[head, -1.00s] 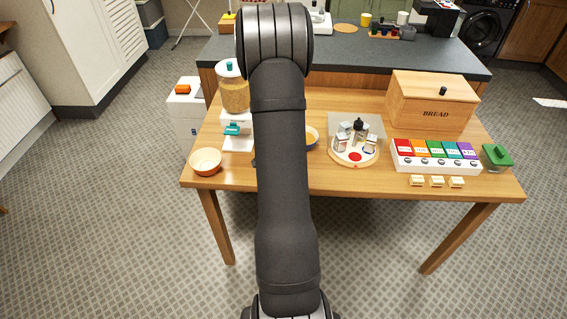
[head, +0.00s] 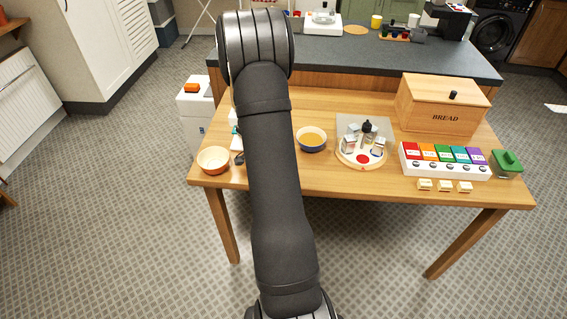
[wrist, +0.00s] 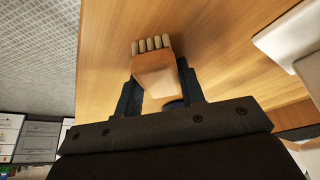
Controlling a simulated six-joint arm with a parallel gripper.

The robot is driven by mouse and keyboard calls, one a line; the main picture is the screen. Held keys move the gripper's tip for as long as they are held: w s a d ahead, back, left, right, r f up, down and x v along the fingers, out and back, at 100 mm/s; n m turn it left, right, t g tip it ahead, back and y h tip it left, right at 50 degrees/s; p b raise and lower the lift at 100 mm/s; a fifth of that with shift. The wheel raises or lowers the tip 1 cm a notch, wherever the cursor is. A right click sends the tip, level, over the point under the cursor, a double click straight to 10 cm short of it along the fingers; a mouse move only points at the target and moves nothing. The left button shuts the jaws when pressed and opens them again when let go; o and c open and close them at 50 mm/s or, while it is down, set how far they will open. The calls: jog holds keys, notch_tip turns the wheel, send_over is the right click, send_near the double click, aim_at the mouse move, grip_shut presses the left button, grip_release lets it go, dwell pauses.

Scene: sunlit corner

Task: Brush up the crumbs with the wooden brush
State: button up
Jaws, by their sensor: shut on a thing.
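In the wrist view my gripper (wrist: 158,84) is shut on the wooden brush (wrist: 155,68). The brush is a light brown block with several pale bristle tufts at its far end, and it sits between the two dark fingers. The wooden table (wrist: 225,45) fills much of the view beyond it. I cannot tell whether the bristles touch the tabletop. In the head view my arm hides the gripper and brush. I make out no crumbs in either view.
An orange bowl (head: 213,161) stands near the table's front left corner. A blue bowl (head: 311,140) with yellowish contents is right of my arm. A round board (head: 362,160) with small containers, a bread box (head: 440,108) and coloured boxes (head: 445,161) occupy the right.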

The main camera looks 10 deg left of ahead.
jog(key=shift+a, duration=0.85)
jog(key=r, duration=0.2)
jog(key=shift+a+r, duration=0.3)
jog(key=shift+a, duration=0.05)
jog(key=shift+r, duration=2.8)
